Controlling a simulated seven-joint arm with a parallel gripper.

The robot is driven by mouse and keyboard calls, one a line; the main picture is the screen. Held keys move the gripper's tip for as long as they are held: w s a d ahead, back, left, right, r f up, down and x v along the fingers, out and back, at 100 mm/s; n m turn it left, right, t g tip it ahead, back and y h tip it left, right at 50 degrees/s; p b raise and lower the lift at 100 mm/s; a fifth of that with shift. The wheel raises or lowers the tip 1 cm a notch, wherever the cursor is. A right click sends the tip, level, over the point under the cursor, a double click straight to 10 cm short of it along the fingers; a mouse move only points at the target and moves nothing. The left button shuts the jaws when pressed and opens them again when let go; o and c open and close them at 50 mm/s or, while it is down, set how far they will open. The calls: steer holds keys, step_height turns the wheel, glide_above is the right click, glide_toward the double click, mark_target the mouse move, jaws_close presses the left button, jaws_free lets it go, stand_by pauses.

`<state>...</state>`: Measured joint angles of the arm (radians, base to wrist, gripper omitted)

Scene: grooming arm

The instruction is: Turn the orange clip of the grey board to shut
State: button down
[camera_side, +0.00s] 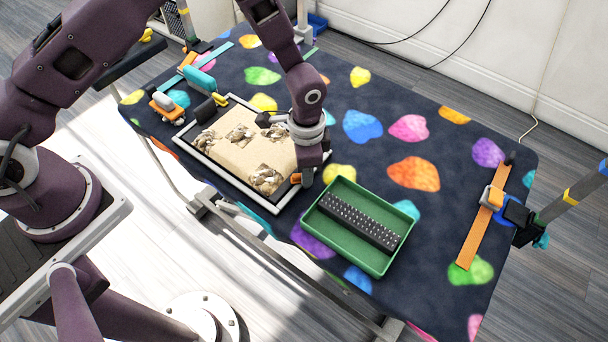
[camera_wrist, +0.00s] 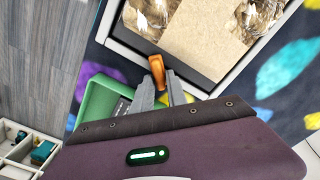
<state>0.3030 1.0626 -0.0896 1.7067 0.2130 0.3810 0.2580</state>
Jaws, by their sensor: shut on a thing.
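The grey board (camera_side: 222,174) lies on the patterned table, a grey frame around a beige sheet with several crumpled, fur-like patches. It also shows at the top of the wrist view (camera_wrist: 128,47). The orange clip (camera_wrist: 157,70) is at the board's edge, near the corner closest to the green tray. In the side view only a little of the clip (camera_side: 296,178) shows beside my gripper (camera_side: 304,180). In the wrist view my gripper's fingers (camera_wrist: 161,92) are shut on the clip's near end. Whether the clip overlaps the sheet is hard to tell.
A green tray (camera_side: 333,238) with a black studded bar (camera_side: 358,222) stands close to the right of my gripper. An orange strip (camera_side: 474,240) with a clamp lies at the right. The table's middle back is clear.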

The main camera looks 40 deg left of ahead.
steer(key=shift+m, duration=4.2)
steer(key=c, duration=1.4)
jaws_free()
steer(key=shift+o, duration=0.2)
steer(key=shift+r, duration=0.1)
